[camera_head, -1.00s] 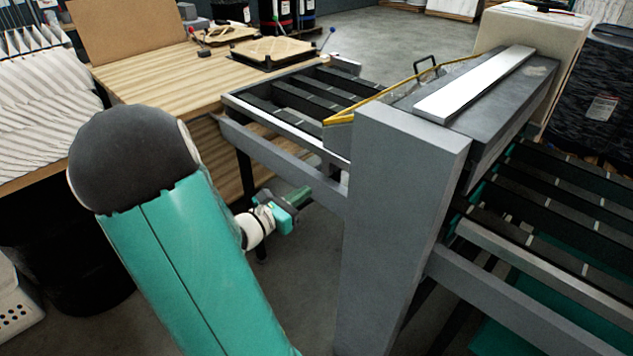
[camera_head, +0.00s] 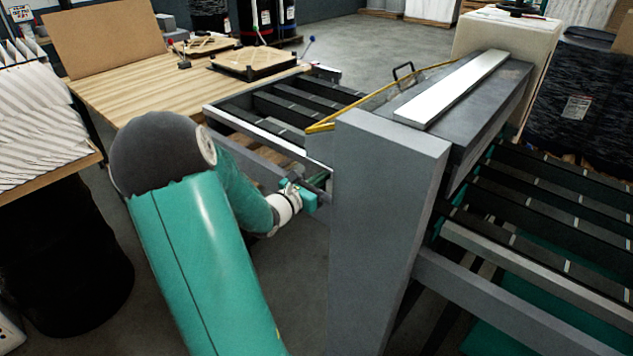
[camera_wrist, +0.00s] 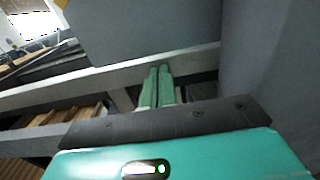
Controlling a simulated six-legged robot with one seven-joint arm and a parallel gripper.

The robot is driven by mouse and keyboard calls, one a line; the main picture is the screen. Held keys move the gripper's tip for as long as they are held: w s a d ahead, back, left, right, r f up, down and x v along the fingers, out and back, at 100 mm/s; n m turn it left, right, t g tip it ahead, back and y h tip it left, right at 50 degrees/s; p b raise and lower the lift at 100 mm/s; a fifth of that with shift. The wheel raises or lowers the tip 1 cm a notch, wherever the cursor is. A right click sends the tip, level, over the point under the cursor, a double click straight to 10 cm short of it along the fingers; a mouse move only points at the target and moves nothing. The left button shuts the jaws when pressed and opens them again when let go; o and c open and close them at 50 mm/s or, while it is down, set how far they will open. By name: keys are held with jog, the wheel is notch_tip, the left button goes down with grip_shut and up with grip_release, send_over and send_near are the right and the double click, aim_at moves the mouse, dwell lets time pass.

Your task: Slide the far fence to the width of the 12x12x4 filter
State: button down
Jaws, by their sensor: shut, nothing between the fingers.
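My gripper (camera_head: 316,190) is at the near side of the roller conveyor, beside the grey machine post (camera_head: 385,220). In the wrist view its two green fingers (camera_wrist: 157,78) are together and empty. Their tips overlap a pale grey side bar (camera_wrist: 110,76) of the conveyor frame; I cannot tell whether they touch it. A silver rail (camera_head: 250,127) runs along the near side of the rollers in the head view. I cannot make out the far fence for certain; the machine's housing (camera_head: 465,90) hides part of the conveyor. No filter marked 12x12x4 can be read.
A wooden table (camera_head: 150,85) stands behind at left, with white pleated filters (camera_head: 35,130) to its left. A second conveyor section (camera_head: 540,260) runs out at right. Open floor (camera_head: 390,45) lies behind the machine.

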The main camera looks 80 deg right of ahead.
aim_at(331, 171)
jog(key=x, duration=0.4)
jog(key=shift+s+d, duration=0.15)
jog(key=shift+d, duration=0.05)
dwell(0.3)
